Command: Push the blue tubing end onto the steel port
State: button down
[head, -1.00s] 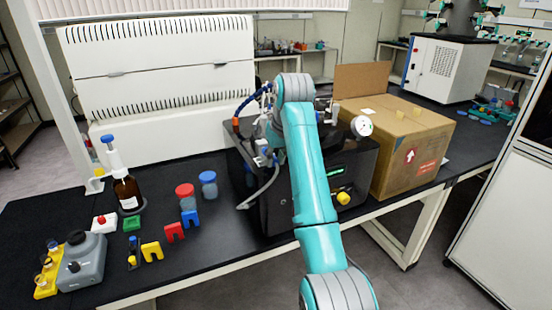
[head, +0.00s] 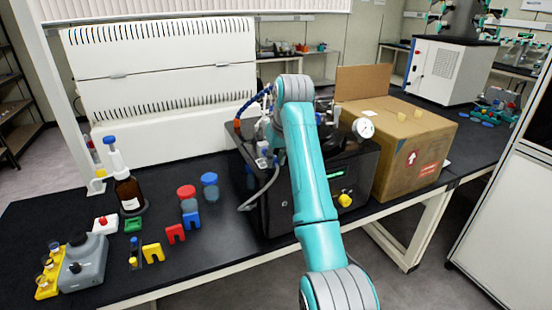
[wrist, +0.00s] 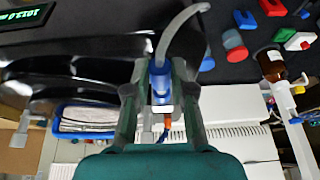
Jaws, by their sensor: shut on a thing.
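My gripper (wrist: 160,72) is shut on the blue tubing end (wrist: 159,84), which sits between its two fingers in the wrist view. A grey tube (wrist: 172,30) curves away from the blue end. A small pale metallic piece (wrist: 161,110) shows just beyond the blue end; I cannot tell if it is the steel port or whether they touch. In the head view my arm hides most of the gripper, which is above the left part of the black freeze dryer (head: 358,180). The grey tube (head: 262,190) hangs down its front left there.
A cardboard box (head: 405,150) stands close to the dryer's right. A round gauge (head: 363,128) and a blue hose (head: 253,102) are on the dryer top. Red and blue-capped jars, a brown bottle (head: 128,192) and coloured blocks occupy the bench to the left. The bench's front left is partly clear.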

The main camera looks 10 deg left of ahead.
jog(key=shift+w+a, duration=0.15)
jog(key=c, duration=0.9)
grip_release()
notch_tip(320, 180, up, 10)
